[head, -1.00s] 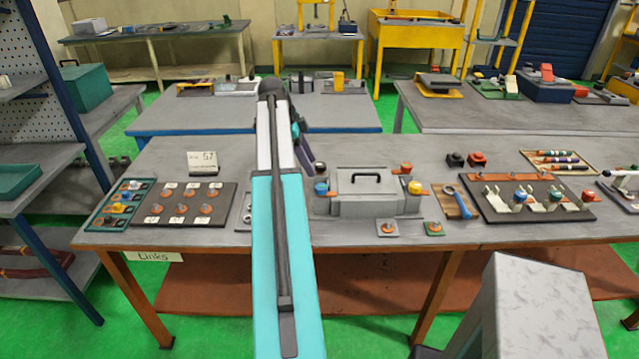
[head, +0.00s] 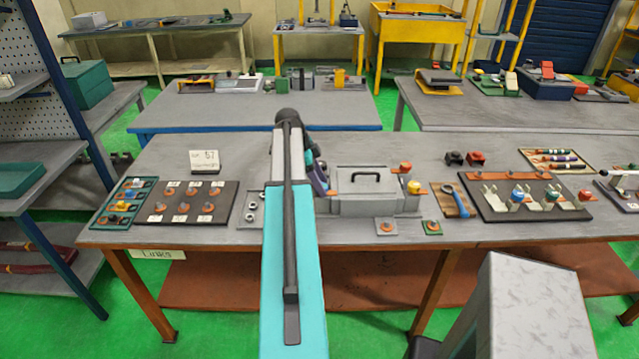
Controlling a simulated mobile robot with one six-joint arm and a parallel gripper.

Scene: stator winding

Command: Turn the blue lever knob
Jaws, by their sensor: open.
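A grey box (head: 372,201) with a black handle stands on the workbench, right of my arm. My gripper (head: 319,181) is at the box's left end, low beside it and partly hidden behind my own arm. Its jaws are open, and I see nothing held in them. The blue lever knob at that left end is hidden now by my arm and gripper; I cannot tell whether the gripper touches it. An orange lever tip (head: 332,193) shows just right of the gripper. A yellow knob (head: 414,187) and a red-orange knob (head: 405,167) sit at the box's right end.
A dark board with pegs (head: 233,190) and a teal parts tray (head: 97,219) lie left. A blue-handled tool (head: 455,198), a board with coloured knobs (head: 576,207) and black and red blocks (head: 476,158) lie right. Two small pads (head: 386,235) are at the front edge.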

